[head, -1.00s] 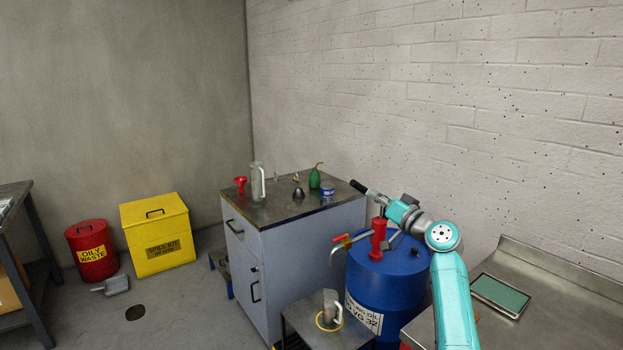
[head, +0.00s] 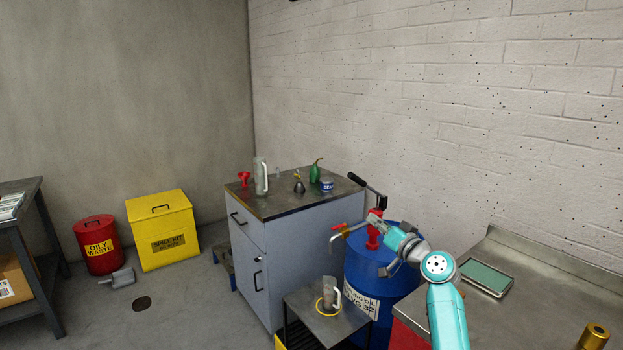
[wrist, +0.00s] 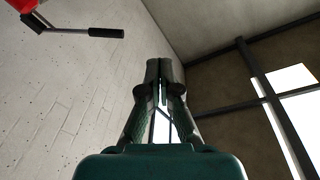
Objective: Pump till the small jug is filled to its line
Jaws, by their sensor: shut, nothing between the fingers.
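The small clear jug (head: 330,293) stands upright on a low stand in front of the blue drum (head: 372,280), with a yellow ring around its base. It looks brownish inside, but its level and line are too small to read. The red pump (head: 373,232) stands on the drum, its spout (head: 349,230) reaching left above the jug. The pump's black-gripped handle (head: 366,188) slants up to the left; it also shows at the top left in the wrist view (wrist: 92,32). My gripper (wrist: 158,68) is shut and empty, apart from the handle.
A grey cabinet (head: 265,262) left of the drum bears a red funnel (head: 244,178), a tall clear jug (head: 261,176) and a green oil can (head: 315,172). A steel bench (head: 540,290) with a green-topped tray (head: 486,278) is at the right.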

